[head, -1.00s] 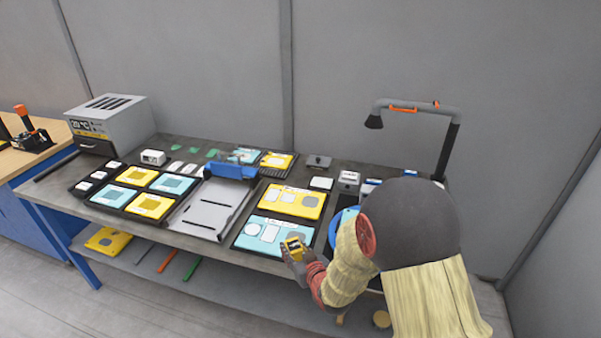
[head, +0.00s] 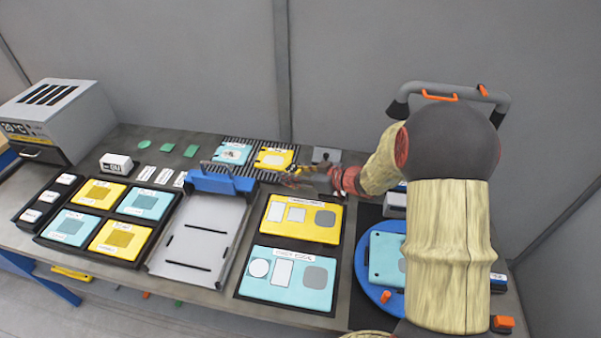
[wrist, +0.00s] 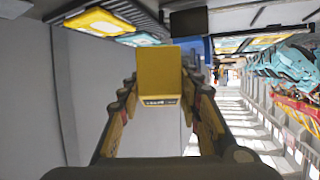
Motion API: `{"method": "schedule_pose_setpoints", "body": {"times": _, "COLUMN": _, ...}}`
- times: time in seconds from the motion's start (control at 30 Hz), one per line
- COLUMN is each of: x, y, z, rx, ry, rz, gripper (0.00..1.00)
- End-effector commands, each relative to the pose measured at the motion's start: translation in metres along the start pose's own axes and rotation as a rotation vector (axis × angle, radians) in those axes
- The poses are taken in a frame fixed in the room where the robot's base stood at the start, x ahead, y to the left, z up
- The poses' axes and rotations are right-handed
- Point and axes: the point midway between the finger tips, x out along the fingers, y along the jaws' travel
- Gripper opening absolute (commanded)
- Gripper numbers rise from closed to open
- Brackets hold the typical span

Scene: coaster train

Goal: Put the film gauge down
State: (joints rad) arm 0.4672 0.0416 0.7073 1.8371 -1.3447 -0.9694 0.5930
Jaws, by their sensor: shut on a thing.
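The film gauge is a small yellow block (wrist: 160,75) with a dark lettered strip at its near end. My gripper (wrist: 160,92) is shut on it, one finger on each side, in the wrist view. In the head view my gripper (head: 296,179) is small, over the back part of the bench near the slotted rack. The gauge is hard to make out there against the gripper. I cannot tell whether it touches the bench.
The slotted rack (head: 250,166) holds a blue and a yellow plate. A grey block (head: 326,155) stands close behind my gripper. A tray with a blue bar (head: 220,182) lies to the left, and yellow and blue panels (head: 303,217) lie in front.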

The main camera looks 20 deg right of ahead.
Motion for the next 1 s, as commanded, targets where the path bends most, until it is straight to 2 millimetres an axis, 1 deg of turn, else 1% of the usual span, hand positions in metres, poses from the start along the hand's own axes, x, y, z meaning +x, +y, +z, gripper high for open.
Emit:
{"method": "schedule_pose_setpoints", "body": {"times": 0.03, "x": 0.005, "y": 0.011, "z": 0.006, "rx": 0.001, "ry": 0.000, "rz": 0.002, "gripper": 0.00}}
{"method": "schedule_pose_setpoints", "body": {"times": 0.1, "x": 0.012, "y": 0.026, "z": 0.011, "rx": 0.001, "ry": 0.001, "rz": 0.002, "gripper": 0.00}}
{"method": "schedule_pose_setpoints", "body": {"times": 0.33, "x": 0.033, "y": 0.076, "z": 0.028, "rx": 0.001, "ry": 0.001, "rz": 0.002, "gripper": 0.00}}
{"method": "schedule_pose_setpoints", "body": {"times": 0.4, "x": 0.040, "y": 0.085, "z": 0.040, "rx": 0.002, "ry": 0.000, "rz": 0.001, "gripper": 0.00}}
{"method": "schedule_pose_setpoints", "body": {"times": 0.5, "x": 0.050, "y": 0.098, "z": 0.053, "rx": 0.001, "ry": 0.000, "rz": 0.001, "gripper": 0.00}}
{"method": "schedule_pose_setpoints", "body": {"times": 0.63, "x": 0.057, "y": 0.109, "z": 0.063, "rx": 0.000, "ry": 0.001, "rz": 0.001, "gripper": 0.00}}
{"method": "schedule_pose_setpoints", "body": {"times": 0.87, "x": 0.063, "y": 0.118, "z": 0.072, "rx": 0.000, "ry": 0.001, "rz": 0.001, "gripper": 0.00}}
{"method": "schedule_pose_setpoints", "body": {"times": 0.93, "x": 0.067, "y": 0.122, "z": 0.080, "rx": 0.001, "ry": 0.000, "rz": 0.001, "gripper": 0.00}}
{"method": "schedule_pose_setpoints", "body": {"times": 1.0, "x": 0.072, "y": 0.121, "z": 0.091, "rx": 0.001, "ry": 0.000, "rz": 0.001, "gripper": 0.00}}
